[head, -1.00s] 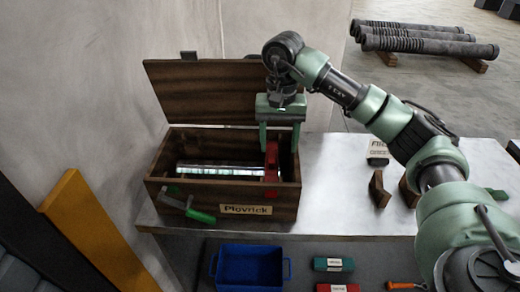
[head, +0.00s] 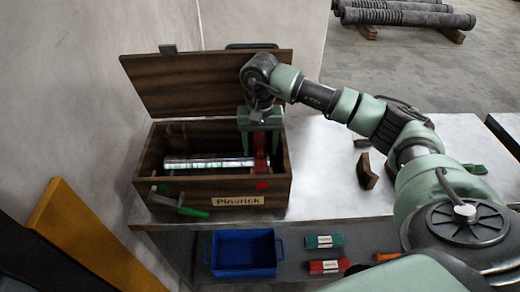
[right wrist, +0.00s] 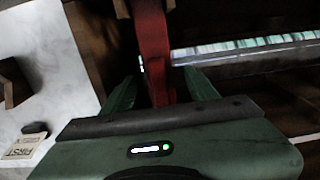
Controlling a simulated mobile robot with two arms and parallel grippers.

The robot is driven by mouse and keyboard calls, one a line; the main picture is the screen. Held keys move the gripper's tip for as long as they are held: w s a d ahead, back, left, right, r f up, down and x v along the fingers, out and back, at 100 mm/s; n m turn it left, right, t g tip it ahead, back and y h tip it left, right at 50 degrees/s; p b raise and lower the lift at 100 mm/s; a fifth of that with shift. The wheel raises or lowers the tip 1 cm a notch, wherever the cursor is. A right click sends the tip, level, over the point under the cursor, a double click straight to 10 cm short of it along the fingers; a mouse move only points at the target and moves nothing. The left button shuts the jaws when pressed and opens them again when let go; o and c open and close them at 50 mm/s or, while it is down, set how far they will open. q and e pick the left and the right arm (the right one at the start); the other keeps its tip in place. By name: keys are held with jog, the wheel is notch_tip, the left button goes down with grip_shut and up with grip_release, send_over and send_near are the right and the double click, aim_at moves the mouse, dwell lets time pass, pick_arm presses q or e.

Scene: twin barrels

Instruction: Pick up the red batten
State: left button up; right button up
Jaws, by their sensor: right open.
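In the right wrist view the red batten (right wrist: 153,50) runs between the two green fingers (right wrist: 160,88), with a gap visible on each side. The batten's lower part is hidden there by the gripper body. My left gripper is not in view.
The box's raised lid (head: 200,85) stands behind the gripper. A blue bin (head: 243,255) is on the lower shelf.

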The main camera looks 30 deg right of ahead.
jog(key=shift+r, duration=0.1)
grip_shut()
